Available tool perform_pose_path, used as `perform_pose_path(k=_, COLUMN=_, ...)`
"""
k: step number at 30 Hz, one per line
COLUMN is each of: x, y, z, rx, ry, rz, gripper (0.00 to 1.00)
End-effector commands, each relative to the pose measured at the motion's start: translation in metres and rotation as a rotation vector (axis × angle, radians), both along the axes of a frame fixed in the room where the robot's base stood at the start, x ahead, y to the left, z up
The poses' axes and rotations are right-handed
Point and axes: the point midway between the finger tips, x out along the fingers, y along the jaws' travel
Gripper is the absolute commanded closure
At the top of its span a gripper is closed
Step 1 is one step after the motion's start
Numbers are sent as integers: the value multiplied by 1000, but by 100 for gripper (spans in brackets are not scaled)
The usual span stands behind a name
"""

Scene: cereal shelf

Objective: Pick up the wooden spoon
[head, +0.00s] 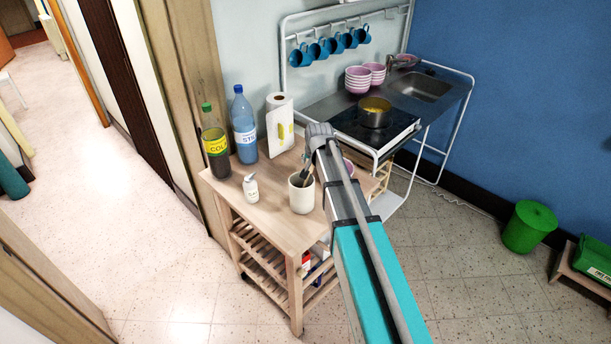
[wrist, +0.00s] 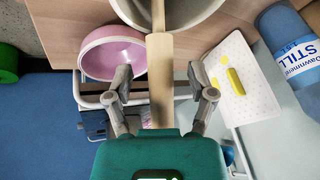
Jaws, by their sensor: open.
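The wooden spoon (wrist: 159,80) shows in the wrist view as a flat, pale tan handle. It runs from the cream crock (wrist: 205,12) at the top edge down between my fingers. My gripper (wrist: 160,82) is open, with one finger on each side of the handle and a visible gap to both. The lower end of the handle is hidden behind the green gripper body. In the head view the crock (head: 302,198) stands on the wooden cart, with my arm's end above it. I cannot make out the spoon clearly there.
The cart top (head: 270,220) also holds a cola bottle (head: 216,143), a blue water bottle (head: 244,126), a small white bottle (head: 250,187) and a white board with a yellow shape (head: 280,125). A pink bowl (wrist: 112,52) sits close beside the crock. The cart's front left is clear.

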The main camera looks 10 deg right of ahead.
Motion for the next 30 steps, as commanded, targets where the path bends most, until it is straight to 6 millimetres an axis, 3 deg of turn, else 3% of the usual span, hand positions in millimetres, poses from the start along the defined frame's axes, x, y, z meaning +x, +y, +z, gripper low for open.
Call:
perform_pose_path(k=26, x=0, y=0, z=-5, rx=0, ry=0, rz=0, gripper=29)
perform_pose_path(k=30, x=0, y=0, z=-5, rx=0, ry=0, rz=0, gripper=51)
